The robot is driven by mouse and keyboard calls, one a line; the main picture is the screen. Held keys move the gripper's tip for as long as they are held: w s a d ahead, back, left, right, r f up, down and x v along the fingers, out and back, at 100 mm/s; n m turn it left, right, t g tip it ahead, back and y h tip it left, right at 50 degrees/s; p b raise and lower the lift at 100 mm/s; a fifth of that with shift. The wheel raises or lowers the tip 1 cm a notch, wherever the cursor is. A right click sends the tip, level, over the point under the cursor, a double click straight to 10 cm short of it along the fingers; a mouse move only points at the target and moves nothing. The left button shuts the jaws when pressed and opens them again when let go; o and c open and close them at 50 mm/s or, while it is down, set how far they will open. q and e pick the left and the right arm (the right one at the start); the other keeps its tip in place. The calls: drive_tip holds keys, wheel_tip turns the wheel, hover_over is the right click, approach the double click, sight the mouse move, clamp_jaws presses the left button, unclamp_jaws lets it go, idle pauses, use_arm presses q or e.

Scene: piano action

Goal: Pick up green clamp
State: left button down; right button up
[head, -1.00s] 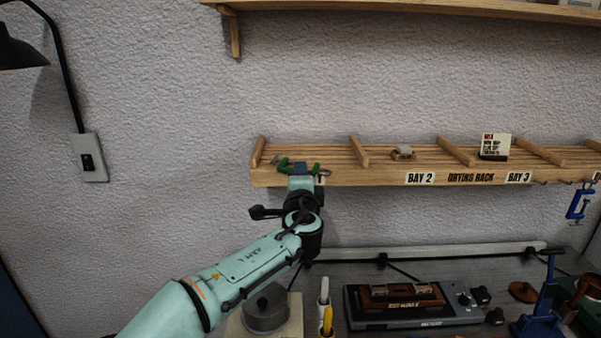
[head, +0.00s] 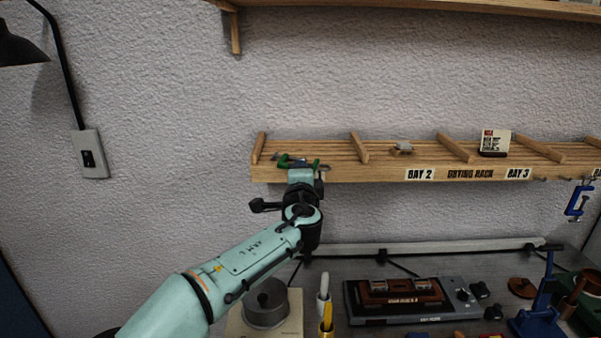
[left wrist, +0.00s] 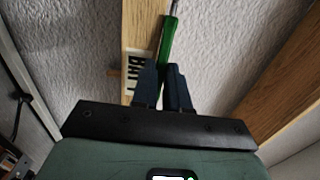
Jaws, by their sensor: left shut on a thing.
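The green clamp (head: 284,158) is at the left end of the wooden drying rack, in the first bay, partly hidden by my left gripper. My left gripper (head: 301,168) reaches up to the rack's front edge. In the left wrist view, its two dark fingers (left wrist: 166,82) are closed together on the green clamp (left wrist: 167,42), which sticks out beyond the fingertips. I cannot tell whether the clamp still touches the rack. My right gripper is not in view.
The drying rack (head: 380,174) runs along the wall, with slanted wooden dividers. A small grey-topped piece (head: 403,148) and a printed card (head: 495,142) sit in other bays. A blue clamp (head: 578,200) hangs at right. Below are a round grey pot (head: 266,306) and a dark device (head: 400,300).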

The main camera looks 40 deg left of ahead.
use_arm(q)
drive_tip(key=s+d+r, duration=0.7)
drive_tip(key=s+d, duration=0.2)
drive_tip(key=s, duration=0.1)
drive_tip(key=shift+s+b, duration=0.35)
drive_tip(key=shift+b, duration=0.05)
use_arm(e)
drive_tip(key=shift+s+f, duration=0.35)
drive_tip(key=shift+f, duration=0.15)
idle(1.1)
